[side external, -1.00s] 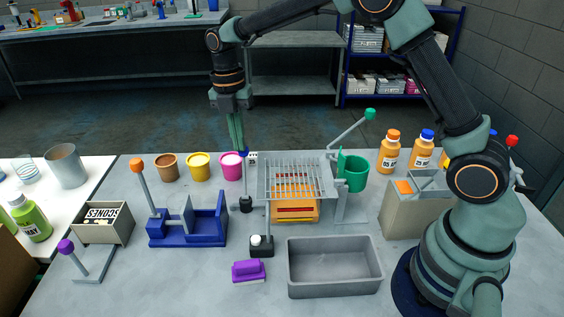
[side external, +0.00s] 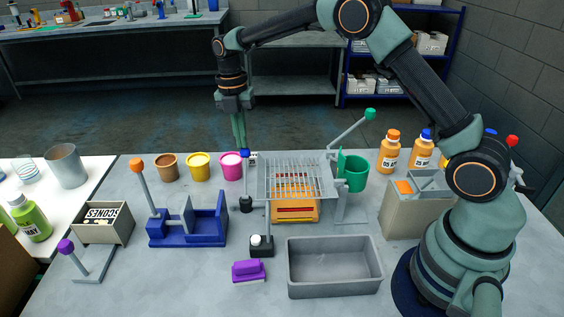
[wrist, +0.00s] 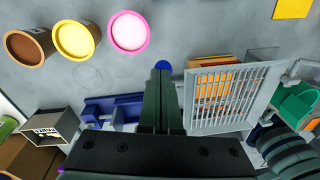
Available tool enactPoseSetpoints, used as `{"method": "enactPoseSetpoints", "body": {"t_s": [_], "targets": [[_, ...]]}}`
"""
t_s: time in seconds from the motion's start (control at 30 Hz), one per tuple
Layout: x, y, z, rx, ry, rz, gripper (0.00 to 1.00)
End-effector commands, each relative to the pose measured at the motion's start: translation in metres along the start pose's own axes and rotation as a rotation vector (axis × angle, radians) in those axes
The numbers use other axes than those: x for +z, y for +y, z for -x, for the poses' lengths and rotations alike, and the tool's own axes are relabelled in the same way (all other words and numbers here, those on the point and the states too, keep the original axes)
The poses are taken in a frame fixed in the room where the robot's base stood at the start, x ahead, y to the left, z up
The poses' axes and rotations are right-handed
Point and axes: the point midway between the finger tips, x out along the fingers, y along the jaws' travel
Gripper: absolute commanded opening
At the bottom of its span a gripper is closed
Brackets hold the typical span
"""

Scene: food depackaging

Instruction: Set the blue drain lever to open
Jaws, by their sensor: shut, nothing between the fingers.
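The blue drain lever shows as a blue knob (side external: 246,153) on a thin rod above a small dark base, left of the wire rack (side external: 296,178). In the wrist view the blue knob (wrist: 163,65) sits just past my fingertips. My gripper (side external: 241,146) is shut and empty, with its fingers pointing down at the knob. The fingertips overlap the knob in the side view; I cannot tell whether they touch it. The fingers (wrist: 161,76) hide the lever's rod in the wrist view.
Brown, yellow and pink tubs (side external: 231,166) stand left of the lever. A blue fixture with an orange-knobbed lever (side external: 137,164) stands front left. A grey bin (side external: 334,284), a purple brush (side external: 248,270) and a dark bottle-like item (side external: 262,246) are in front. A green-knobbed lever (side external: 370,115) rises right of the rack.

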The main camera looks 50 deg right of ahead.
Motion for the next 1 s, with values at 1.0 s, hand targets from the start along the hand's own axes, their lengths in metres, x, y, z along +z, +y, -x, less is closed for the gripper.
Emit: {"method": "enactPoseSetpoints", "body": {"t_s": [1.0], "targets": [[0.000,0.001,0.112,0.002,-0.001,0.000,0.00]]}}
